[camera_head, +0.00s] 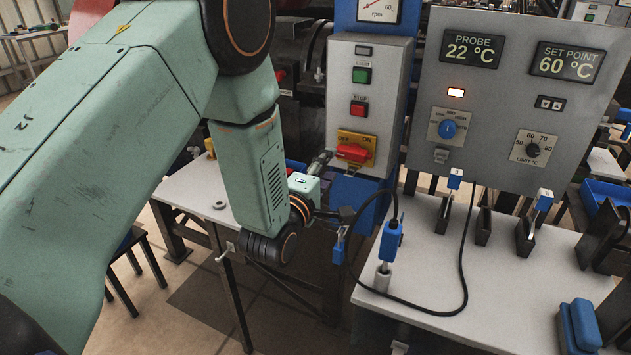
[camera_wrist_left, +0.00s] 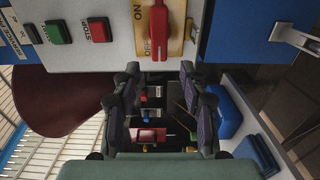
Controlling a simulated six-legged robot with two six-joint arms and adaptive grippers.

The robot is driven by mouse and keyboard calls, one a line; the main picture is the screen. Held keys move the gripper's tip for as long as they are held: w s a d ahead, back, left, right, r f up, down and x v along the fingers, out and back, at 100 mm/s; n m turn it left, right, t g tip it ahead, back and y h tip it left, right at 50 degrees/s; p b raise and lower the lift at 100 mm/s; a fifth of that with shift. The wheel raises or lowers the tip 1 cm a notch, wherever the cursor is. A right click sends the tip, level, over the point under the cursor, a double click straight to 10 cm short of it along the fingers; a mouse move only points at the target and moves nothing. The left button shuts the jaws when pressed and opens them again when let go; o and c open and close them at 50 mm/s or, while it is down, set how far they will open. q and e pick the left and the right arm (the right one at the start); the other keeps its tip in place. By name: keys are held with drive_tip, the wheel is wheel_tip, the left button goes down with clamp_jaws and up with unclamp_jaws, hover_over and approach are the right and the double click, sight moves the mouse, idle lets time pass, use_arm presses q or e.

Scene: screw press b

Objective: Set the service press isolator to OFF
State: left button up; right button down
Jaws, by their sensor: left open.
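The isolator is a red handle (camera_head: 352,152) on a yellow plate (camera_head: 366,140) marked OFF at left and ON at right, low on the grey press panel. The handle lies about level across the plate. In the left wrist view, turned sideways, the red handle (camera_wrist_left: 159,32) stands upright in the picture on its yellow plate (camera_wrist_left: 178,40). My left gripper (camera_head: 332,187) is by the panel's lower edge, close to the handle. In the wrist view its fingers (camera_wrist_left: 160,75) are apart with nothing between them; the handle is beyond their tips. My right gripper is not in view.
A green START button (camera_head: 361,75) and a red STOP button (camera_head: 358,109) sit above the isolator. At right stands a temperature cabinet (camera_head: 487,118) above a white bench (camera_head: 510,285) with a blue-handled probe (camera_head: 391,240) and a looping black cable (camera_head: 462,270).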

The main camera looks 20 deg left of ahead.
use_arm(q)
drive_tip(key=s, duration=0.6)
drive_tip(key=shift+o, duration=0.4)
drive_tip(key=shift+a, duration=0.1)
idle(1.2)
